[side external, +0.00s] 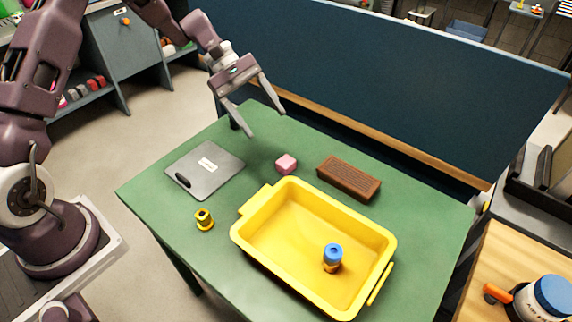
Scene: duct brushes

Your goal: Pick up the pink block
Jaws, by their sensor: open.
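The pink block (286,164) is a small cube on the green table, just behind the yellow tray's back-left edge. My gripper (267,124) is open and empty. It hangs in the air above the back part of the table, above and to the left of the pink block in the picture. Its two fingers are spread wide and point downward. Nothing hides the block, and the gripper appears apart from it.
A yellow tray (240,240) holds a blue-topped cylinder (332,257). A brown ribbed brick (348,178) lies right of the block. A grey board (205,170) and a small yellow fitting (204,219) lie left on the green table (150,192). A blue partition (400,85) stands behind.

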